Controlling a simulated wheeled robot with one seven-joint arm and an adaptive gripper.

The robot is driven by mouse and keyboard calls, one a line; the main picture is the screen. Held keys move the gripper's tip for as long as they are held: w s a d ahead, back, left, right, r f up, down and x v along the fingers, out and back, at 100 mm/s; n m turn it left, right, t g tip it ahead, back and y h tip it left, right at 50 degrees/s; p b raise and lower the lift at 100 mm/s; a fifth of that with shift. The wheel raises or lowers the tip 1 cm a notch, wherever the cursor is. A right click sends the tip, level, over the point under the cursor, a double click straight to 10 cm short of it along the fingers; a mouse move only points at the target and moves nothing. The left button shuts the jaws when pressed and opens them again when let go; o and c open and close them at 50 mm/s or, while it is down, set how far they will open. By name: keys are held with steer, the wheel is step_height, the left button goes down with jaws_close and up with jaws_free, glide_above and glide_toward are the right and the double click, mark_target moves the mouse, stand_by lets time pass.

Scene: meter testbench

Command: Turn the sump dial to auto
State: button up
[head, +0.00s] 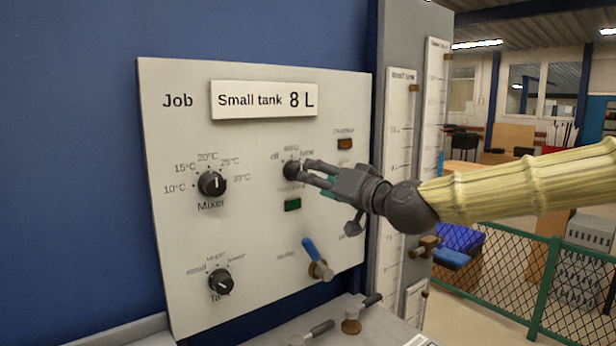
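A black dial (291,170) sits on the upper right half of the white panel, with "off" at its upper left and two blurred labels at its top and upper right. Its name is not readable, so I cannot confirm that it is the sump dial. Its pointer direction is unclear. My gripper (307,171) reaches in from the right, with its grey fingertips at the dial's right side. The fingers partly cover the dial's edge, and I cannot tell whether they grip it.
The panel (160,130) also carries a Mixer dial (211,184), a lower dial (221,281), a blue-handled lever (311,251), a green indicator (293,205) and an orange indicator (345,144). Tall gauges (399,125) stand right of it. Valve handles (352,318) protrude below.

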steer(key=shift+v, duration=2.1)
